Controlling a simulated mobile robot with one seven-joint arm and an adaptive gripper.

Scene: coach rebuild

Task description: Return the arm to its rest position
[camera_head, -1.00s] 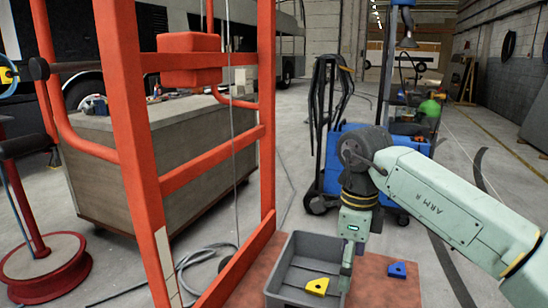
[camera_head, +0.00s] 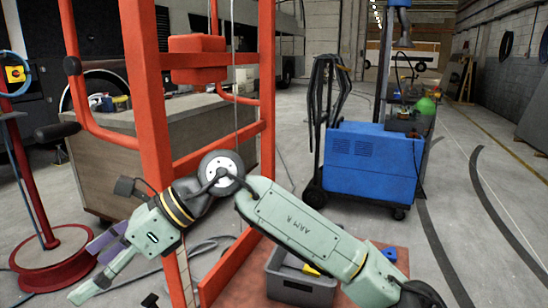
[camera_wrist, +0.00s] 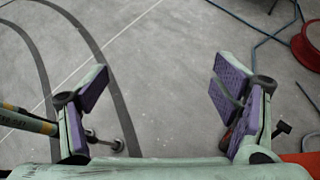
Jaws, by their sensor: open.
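My arm (camera_head: 300,225) is pale green and folded at a dark joint in front of the red frame. It reaches from the lower right toward the lower left in the head view. My gripper (camera_head: 95,265) hangs out to the left of the red frame, pointing down and left. The wrist view shows my gripper (camera_wrist: 160,88) with its purple-padded fingers wide apart and nothing between them, over bare grey floor.
A red upright frame (camera_head: 144,85) stands close to my arm. A grey bin (camera_head: 300,288) with a yellow piece (camera_head: 311,269) sits on a reddish board, a blue piece (camera_head: 390,254) beside it. A blue cart (camera_head: 370,160) stands behind. A red reel (camera_head: 55,262) is at left.

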